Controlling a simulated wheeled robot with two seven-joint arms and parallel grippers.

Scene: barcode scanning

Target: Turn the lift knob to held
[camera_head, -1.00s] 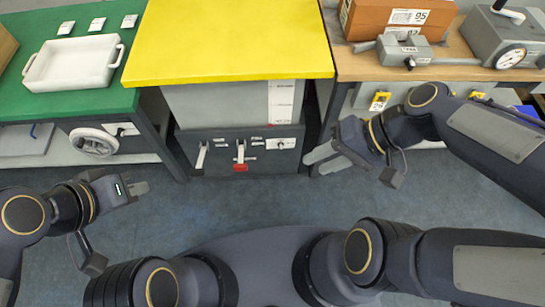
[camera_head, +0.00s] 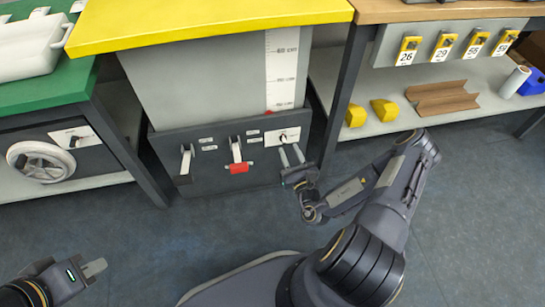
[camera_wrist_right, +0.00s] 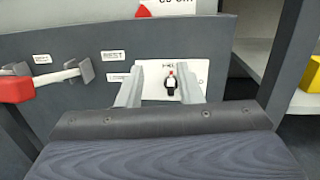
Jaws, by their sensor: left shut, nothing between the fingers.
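The lift knob (camera_head: 283,137) is a small black knob with a light pointer on a white plate, at the right end of the dark panel on the lift's front. It also shows in the right wrist view (camera_wrist_right: 171,83), seen between my fingers, its pointer roughly upright. My right gripper (camera_head: 292,156) is open just in front of the plate, and its fingers (camera_wrist_right: 160,78) are one on each side of the knob in the picture. I cannot tell whether they reach around it. My left gripper (camera_head: 96,268) is shut and empty at the lower left, far from the panel.
Left of the knob are a lever with a red grip (camera_head: 238,167) and another lever (camera_head: 186,163). The yellow lift top (camera_head: 210,22) overhangs the panel. A table leg (camera_head: 342,90) stands to the right. A handwheel (camera_head: 40,161) is at the left.

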